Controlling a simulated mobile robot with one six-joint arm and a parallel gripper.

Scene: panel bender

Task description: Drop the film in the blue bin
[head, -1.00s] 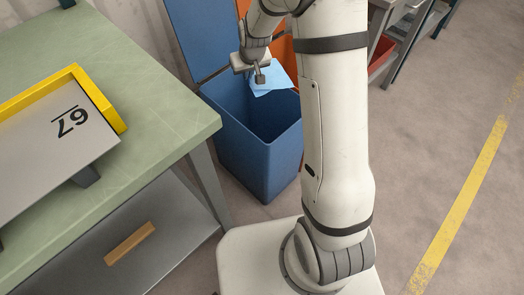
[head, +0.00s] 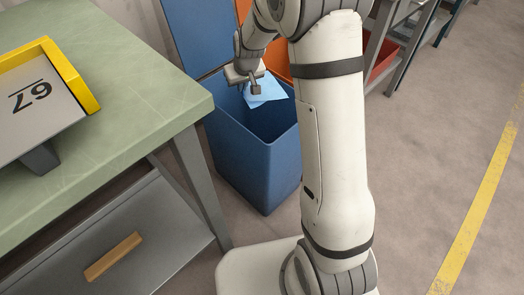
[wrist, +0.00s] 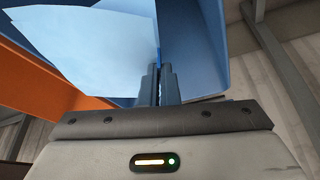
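The film (head: 264,92) is a thin light-blue sheet, and it fills the upper left of the wrist view (wrist: 90,45). My gripper (head: 256,90) is shut on an edge of it; in the wrist view the two fingers (wrist: 157,85) are close together at the sheet. The blue bin (head: 258,165) stands on the floor with its lid (head: 195,35) open and tilted back. In the head view the gripper and the hanging film show over the bin's opening. The exact height above the rim is hard to tell.
A green-topped table (head: 130,90) with a yellow-edged tray marked 67 (head: 30,95) stands left of the bin. An orange bin (head: 279,58) is behind, partly hidden by my arm. Grey shelving (head: 405,40) is at the back right. Floor is clear on the right.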

